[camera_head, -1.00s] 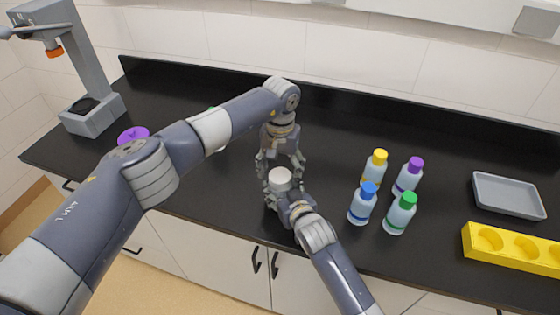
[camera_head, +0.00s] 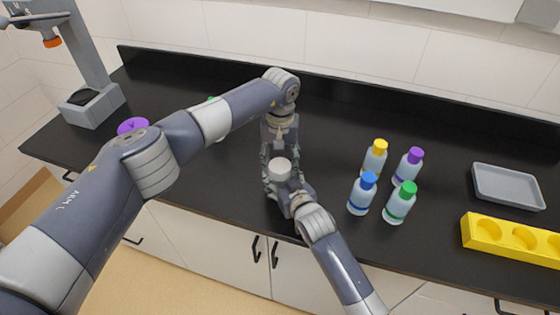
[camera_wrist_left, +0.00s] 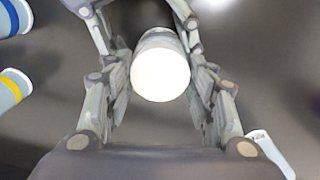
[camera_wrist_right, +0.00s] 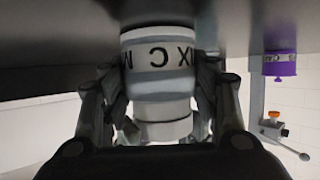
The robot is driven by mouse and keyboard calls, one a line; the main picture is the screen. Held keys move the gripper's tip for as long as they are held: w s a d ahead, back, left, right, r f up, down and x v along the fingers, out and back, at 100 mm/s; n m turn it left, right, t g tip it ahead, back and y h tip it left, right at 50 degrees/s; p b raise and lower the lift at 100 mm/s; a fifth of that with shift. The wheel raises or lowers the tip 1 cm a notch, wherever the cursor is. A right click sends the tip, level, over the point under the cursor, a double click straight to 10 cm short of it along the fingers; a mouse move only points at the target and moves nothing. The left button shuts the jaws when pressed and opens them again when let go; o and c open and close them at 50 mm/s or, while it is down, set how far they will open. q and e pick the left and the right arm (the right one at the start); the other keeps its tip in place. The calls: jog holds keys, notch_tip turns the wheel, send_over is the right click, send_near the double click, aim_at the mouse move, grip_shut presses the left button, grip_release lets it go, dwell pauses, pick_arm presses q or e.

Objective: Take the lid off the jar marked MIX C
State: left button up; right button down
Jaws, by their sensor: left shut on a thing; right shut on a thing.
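The jar marked MIX C (camera_wrist_right: 160,60) shows upside down in the right wrist view, with its dark lettering on a white band. Its plain white lid (camera_head: 280,168) is on it in the head view, and the round lid top (camera_wrist_left: 160,72) faces the left wrist camera. My right gripper (camera_wrist_right: 160,118) is shut on the jar, one finger on each side. My left gripper (camera_wrist_left: 160,85) comes from the far side and is shut on the lid. The fingers partly hide the jar in the head view.
Bottles with yellow (camera_head: 379,146), purple (camera_head: 415,154), blue (camera_head: 369,179) and green (camera_head: 407,188) caps stand to the right. Beyond are a grey tray (camera_head: 507,187) and a yellow rack (camera_head: 495,240). A purple item (camera_head: 133,126) and grey stand (camera_head: 92,105) are left.

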pick_arm(q)
jog(key=shift+n, duration=0.5)
jog(key=o, duration=1.2)
jog(key=shift+c, duration=0.2)
